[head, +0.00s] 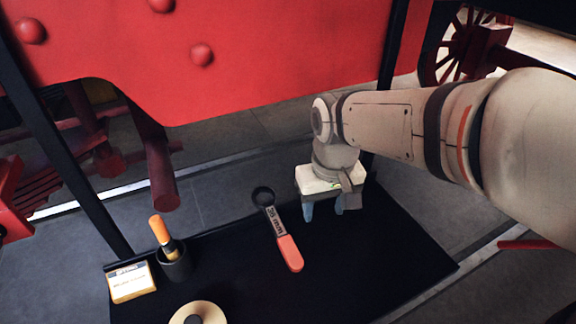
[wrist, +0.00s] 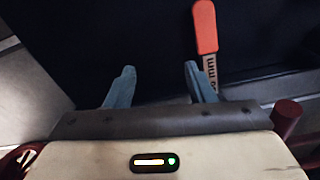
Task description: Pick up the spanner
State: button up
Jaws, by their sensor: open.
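The spanner (head: 277,228) lies on the black bench top (head: 375,255), with its red-orange handle toward the front and its dark ring end toward the back. My gripper (head: 324,207) is open and empty, pointing down to the right of the spanner in the head view. In the wrist view, the spanner (wrist: 205,28) shows beside the right fingertip of my gripper (wrist: 159,68), outside the gap between the fingers. Its ring end is hidden there behind my gripper body.
At the bench's left are a dark cup (head: 175,265) holding an orange-handled tool, a small orange-and-white box (head: 131,283) and a pale round disc (head: 183,315). Dark posts and a large red panel (head: 270,50) stand behind. The bench's right side is clear.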

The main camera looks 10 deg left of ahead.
jog(key=n, duration=0.2)
send_over(280, 231)
jog(key=shift+s+d+f+g, duration=0.25)
jog(key=shift+f+g, duration=0.15)
jog(key=shift+f, duration=0.15)
jog(key=shift+a+f, duration=0.3)
jog(key=f, duration=0.7)
jog(key=shift+w+f, duration=0.1)
jog(key=shift+w, duration=0.15)
grip_shut()
